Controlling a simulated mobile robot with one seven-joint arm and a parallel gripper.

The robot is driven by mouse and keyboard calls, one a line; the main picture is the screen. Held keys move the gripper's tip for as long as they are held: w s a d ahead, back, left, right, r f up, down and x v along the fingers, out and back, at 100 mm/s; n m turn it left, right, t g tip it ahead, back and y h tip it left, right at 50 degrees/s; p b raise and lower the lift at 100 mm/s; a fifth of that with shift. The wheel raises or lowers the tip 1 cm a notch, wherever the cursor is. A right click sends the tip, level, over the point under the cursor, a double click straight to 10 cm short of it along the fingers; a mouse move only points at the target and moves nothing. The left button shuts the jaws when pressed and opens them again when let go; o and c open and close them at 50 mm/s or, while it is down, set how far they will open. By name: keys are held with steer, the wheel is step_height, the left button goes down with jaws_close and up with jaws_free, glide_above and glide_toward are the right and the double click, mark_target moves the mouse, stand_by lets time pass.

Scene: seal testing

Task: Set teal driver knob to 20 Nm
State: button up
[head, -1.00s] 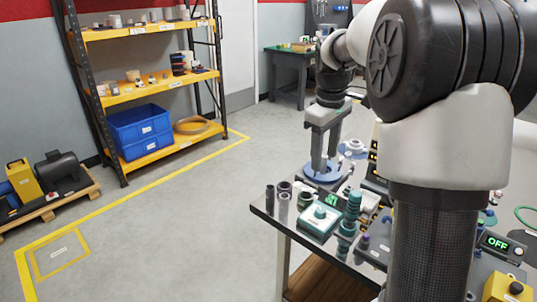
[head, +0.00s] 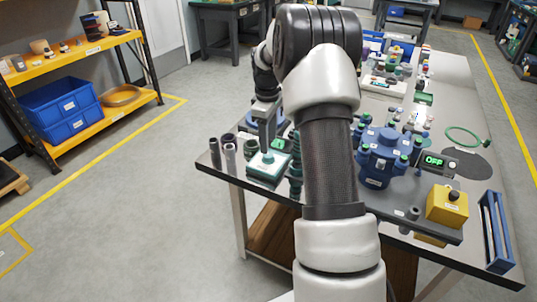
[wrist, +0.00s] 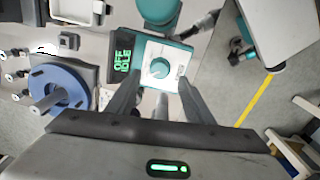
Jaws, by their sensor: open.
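The teal driver box (head: 270,174) stands at the table's near left corner. Its light top panel carries a round knob, pale with a teal cap, which shows clearly in the wrist view (wrist: 158,68). A display (wrist: 124,53) beside the knob reads "OFF" and "IDLE" in green. My gripper (head: 267,146) points down at this box. In the wrist view its open fingers (wrist: 160,80) reach toward the panel, one on each side of the knob. Nothing is between them. I cannot tell the fingertip height above the panel or the knob's exact setting.
Dark and grey cylinders (head: 222,153) stand left of the box. A teal cylindrical tool (wrist: 158,10) is close beside it. A blue round flange (wrist: 58,90) lies nearby. A blue valve body (head: 383,155) and a yellow button box (head: 446,205) are further right.

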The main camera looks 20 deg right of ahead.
mark_target(268, 155)
step_height(268, 155, down, 6)
steer(key=shift+w+r+b, duration=0.1)
steer(key=shift+r+b, duration=0.15)
steer(key=shift+b, duration=0.2)
steer(key=shift+d, duration=0.1)
steer(key=c, duration=1.1)
steer(key=shift+o, duration=0.2)
